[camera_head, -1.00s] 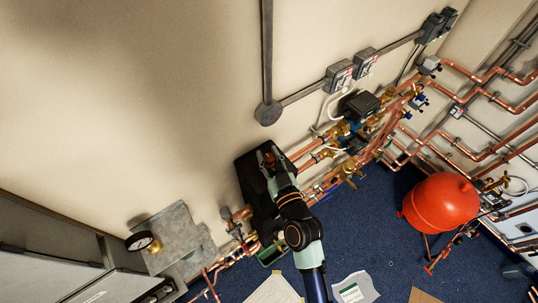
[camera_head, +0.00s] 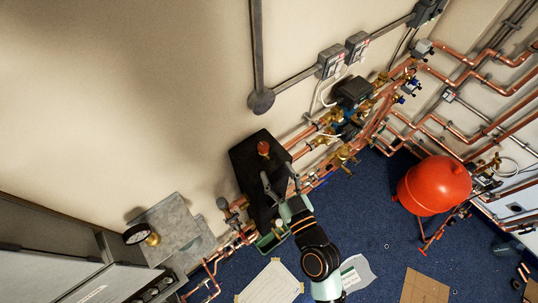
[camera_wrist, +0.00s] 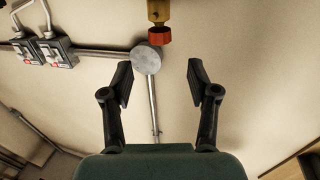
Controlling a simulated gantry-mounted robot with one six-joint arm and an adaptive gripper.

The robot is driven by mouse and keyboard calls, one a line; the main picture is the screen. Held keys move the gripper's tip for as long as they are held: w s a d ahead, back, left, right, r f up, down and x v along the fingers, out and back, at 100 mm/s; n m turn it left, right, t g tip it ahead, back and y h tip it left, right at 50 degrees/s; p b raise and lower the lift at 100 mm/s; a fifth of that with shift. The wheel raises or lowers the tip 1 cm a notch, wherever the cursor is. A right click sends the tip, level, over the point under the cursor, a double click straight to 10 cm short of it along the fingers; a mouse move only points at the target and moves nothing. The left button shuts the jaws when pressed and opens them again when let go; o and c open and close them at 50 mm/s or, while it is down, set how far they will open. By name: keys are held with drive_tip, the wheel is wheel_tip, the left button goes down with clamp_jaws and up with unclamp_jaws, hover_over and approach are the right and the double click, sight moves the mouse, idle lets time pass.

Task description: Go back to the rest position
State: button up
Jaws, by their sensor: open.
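My gripper (camera_head: 279,184) is open and empty over the lower part of a black panel (camera_head: 247,160) in the head view. In the wrist view my gripper (camera_wrist: 159,85) shows two black fingers spread wide, with nothing between them. A small red-capped part (camera_head: 264,148) sits on the upper part of the black panel, apart from the fingers. A brass piece with a red ring (camera_wrist: 160,36) shows at the top of the wrist view, beyond the fingertips.
Copper pipes with valves (camera_head: 335,140) run along the wall right of my gripper. A red tank (camera_head: 434,185) stands at the right. A pressure gauge (camera_head: 137,234) is at the lower left. Blue floor (camera_head: 375,215) is partly clear.

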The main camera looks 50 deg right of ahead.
drive_tip(key=shift+v, duration=1.05)
drive_tip(key=w+a+r+n+g+y, duration=0.1)
drive_tip(key=w+a+r+y, duration=0.1)
drive_tip(key=a, duration=0.5)
drive_tip(key=w+a+r+n+g+y, duration=0.1)
drive_tip(key=w+a+r+n+y, duration=0.1)
drive_tip(key=a+r, duration=0.3)
drive_tip(key=w+a+r+n+g+y, duration=0.1)
drive_tip(key=w+a+r+y, duration=0.2)
drive_tip(key=a, duration=0.8)
drive_tip(key=shift+w+a+r+n+g+y+p, duration=0.2)
drive_tip(key=shift+w+r+n+g+y+p, duration=0.1)
drive_tip(key=shift+w+r+n+p, duration=0.15)
